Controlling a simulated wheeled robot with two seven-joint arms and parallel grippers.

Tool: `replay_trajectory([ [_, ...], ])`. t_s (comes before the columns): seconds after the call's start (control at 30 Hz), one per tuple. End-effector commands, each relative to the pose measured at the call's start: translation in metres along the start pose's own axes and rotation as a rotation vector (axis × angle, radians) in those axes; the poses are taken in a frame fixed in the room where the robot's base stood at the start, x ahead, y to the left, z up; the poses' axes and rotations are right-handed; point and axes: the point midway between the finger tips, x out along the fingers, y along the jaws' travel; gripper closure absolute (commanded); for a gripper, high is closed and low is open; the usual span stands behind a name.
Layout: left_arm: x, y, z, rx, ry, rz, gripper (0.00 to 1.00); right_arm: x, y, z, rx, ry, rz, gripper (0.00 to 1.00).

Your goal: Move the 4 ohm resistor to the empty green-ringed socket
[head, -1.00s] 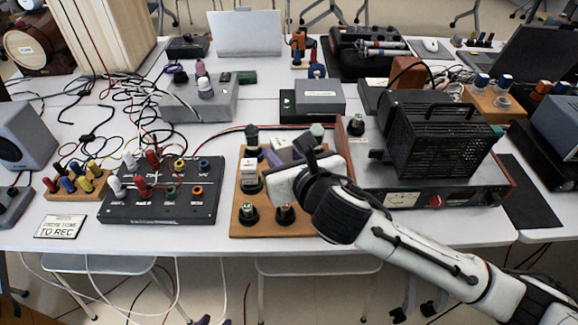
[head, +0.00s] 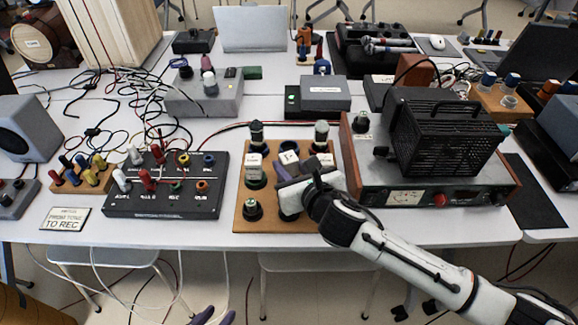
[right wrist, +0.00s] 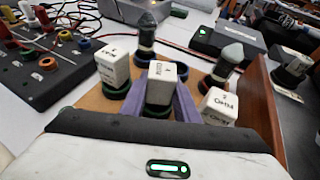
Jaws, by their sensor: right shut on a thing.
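A wooden board (head: 240,222) with dark posts and sockets stands in the middle of the table. My right gripper (head: 289,166) is over it, its purple fingers shut around a white resistor block (head: 288,156). In the right wrist view this block (right wrist: 162,75) stands upright above a green ring; its digit is too small to read. A second white block (head: 254,161) is left of it on a green-ringed socket. A third (head: 325,159) is on the right, tilted in the wrist view. The front-left socket (head: 252,209) bears no block. My left gripper (head: 214,316) shows only its tips, apart, at the bottom edge.
Two dark posts (right wrist: 147,30) rise at the board's back. A wooden-sided instrument (head: 415,195) with a black caged box (head: 445,135) stands close on the right. A black terminal panel (head: 165,200) with coloured posts is on the left. A paper label (head: 65,219) lies front left.

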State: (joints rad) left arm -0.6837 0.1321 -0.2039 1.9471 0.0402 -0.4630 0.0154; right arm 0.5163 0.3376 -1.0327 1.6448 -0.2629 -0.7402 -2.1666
Motion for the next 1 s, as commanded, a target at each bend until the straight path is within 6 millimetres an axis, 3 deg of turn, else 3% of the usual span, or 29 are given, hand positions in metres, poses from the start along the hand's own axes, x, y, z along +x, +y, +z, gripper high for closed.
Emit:
replay_trajectory([
  [0.3,0.000,0.000,0.003,-0.001,-0.006,0.000,0.69,0.002,0.000,-0.003,-0.001,-0.001,-0.001,0.96],
  [0.33,0.000,0.000,0.003,-0.001,-0.006,0.000,0.69,0.002,0.000,-0.003,-0.001,-0.001,-0.001,0.71],
  [0.43,0.000,-0.001,0.004,-0.001,-0.008,-0.001,0.69,0.002,0.000,-0.003,-0.001,-0.001,-0.001,0.54],
  [0.83,-0.001,-0.002,0.004,-0.002,-0.009,-0.005,0.69,-0.002,0.000,0.004,0.000,-0.002,0.001,0.53],
  [1.0,-0.005,-0.003,0.001,-0.004,-0.007,-0.006,0.69,-0.030,0.000,0.003,-0.002,-0.001,0.001,0.53],
])
